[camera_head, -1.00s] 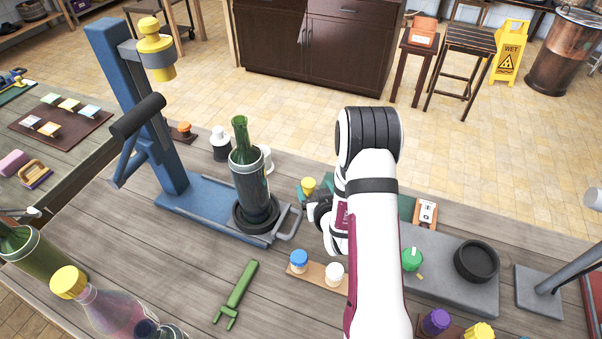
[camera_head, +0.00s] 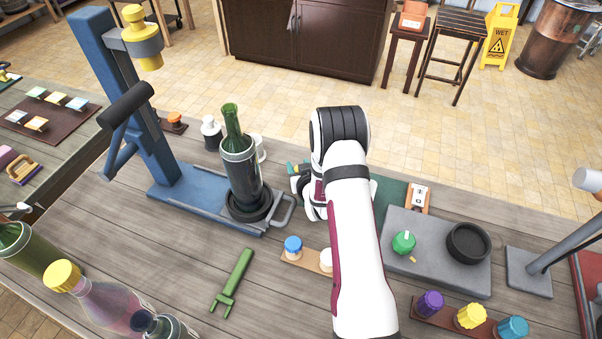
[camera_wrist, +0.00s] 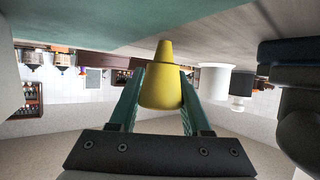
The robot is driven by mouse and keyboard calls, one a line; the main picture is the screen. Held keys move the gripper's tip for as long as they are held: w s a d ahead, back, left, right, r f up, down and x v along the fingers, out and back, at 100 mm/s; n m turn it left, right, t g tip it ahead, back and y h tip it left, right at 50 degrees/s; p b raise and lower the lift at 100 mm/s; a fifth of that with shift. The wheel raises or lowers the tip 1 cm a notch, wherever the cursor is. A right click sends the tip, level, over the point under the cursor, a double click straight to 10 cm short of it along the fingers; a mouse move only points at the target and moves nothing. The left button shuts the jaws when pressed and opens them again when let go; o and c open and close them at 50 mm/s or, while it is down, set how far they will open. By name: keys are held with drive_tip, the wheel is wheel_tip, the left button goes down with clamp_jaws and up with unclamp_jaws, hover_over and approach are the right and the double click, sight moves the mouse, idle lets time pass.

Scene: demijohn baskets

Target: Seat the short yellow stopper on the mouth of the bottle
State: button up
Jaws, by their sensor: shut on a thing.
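The green bottle (camera_head: 232,120) stands upright in a dark sleeve on a round black base (camera_head: 247,207) of the blue press. Its mouth is bare. My gripper (camera_head: 298,168) is right of the bottle, low over the table and partly hidden by my arm. In the wrist view my gripper (camera_wrist: 163,92) is shut on a short yellow stopper (camera_wrist: 162,85), held between two green fingers. The stopper's narrow end points up in that picture. I cannot make the stopper out clearly in the head view.
The blue press (camera_head: 180,190) carries a yellow plug (camera_head: 142,50) in a raised holder, left of the bottle. White stoppers (camera_head: 211,132) stand behind the bottle. A grey slab (camera_head: 440,275) is at right.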

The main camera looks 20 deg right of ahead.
clamp_jaws()
